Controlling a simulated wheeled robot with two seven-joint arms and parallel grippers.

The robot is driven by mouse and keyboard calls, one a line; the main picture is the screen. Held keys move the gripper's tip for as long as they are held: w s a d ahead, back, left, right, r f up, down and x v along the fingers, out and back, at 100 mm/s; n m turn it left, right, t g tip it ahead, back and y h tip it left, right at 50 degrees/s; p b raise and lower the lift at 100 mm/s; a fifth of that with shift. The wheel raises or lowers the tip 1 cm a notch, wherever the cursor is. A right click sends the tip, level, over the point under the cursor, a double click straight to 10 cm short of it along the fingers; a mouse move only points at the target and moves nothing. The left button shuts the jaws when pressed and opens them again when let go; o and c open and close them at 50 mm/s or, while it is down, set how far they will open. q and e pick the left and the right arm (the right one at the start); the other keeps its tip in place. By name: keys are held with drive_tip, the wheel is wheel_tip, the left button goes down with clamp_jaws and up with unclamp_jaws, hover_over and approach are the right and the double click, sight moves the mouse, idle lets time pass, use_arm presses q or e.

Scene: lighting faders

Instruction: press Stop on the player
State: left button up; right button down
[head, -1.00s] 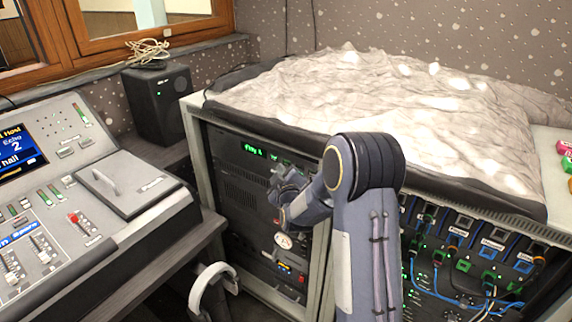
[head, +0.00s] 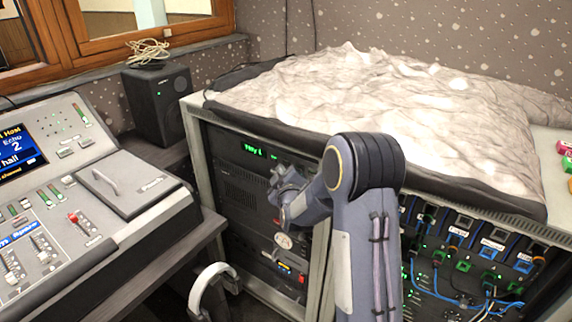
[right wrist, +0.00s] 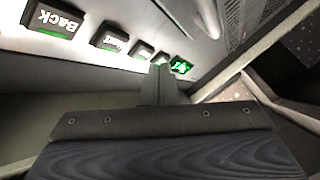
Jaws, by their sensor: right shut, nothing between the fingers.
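The player is in the rack (head: 238,190) under the covered top, with a green lit display (head: 254,151) that reads something like "Play". My right gripper (head: 277,186) is shut and empty in front of the player's face, hiding part of it in the head view. In the right wrist view, the shut fingertips (right wrist: 160,72) are close to a row of lit buttons; contact cannot be told. One button is labelled Back (right wrist: 54,20); another button (right wrist: 111,40) and smaller ones (right wrist: 141,51) beyond it are hard to read, so I cannot pick out Stop. My left gripper is out of view.
A mixing console (head: 125,215) stands at the left, with a black speaker (head: 160,103) behind it. A patch panel (head: 470,250) with cables is at the right. A crumpled grey sheet (head: 390,100) covers the rack top. A white curved object (head: 212,280) is at the front.

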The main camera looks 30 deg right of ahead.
idle(0.4)
drive_tip(key=shift+w+d+b, duration=0.2)
drive_tip(key=shift+d+b, duration=0.15)
drive_tip(key=shift+d, duration=0.05)
drive_tip(key=shift+w+d, duration=0.1)
drive_tip(key=shift+d, duration=0.2)
idle(0.5)
drive_tip(key=shift+a+b, duration=0.1)
drive_tip(key=shift+b, duration=0.2)
drive_tip(key=shift+s+a, duration=0.3)
drive_tip(key=shift+a, duration=0.25)
drive_tip(key=shift+a, duration=0.1)
drive_tip(key=a, duration=0.1)
drive_tip(key=s+a, duration=0.1)
drive_tip(key=a, duration=0.1)
drive_tip(key=s+a, duration=0.1)
drive_tip(key=shift+a, duration=0.25)
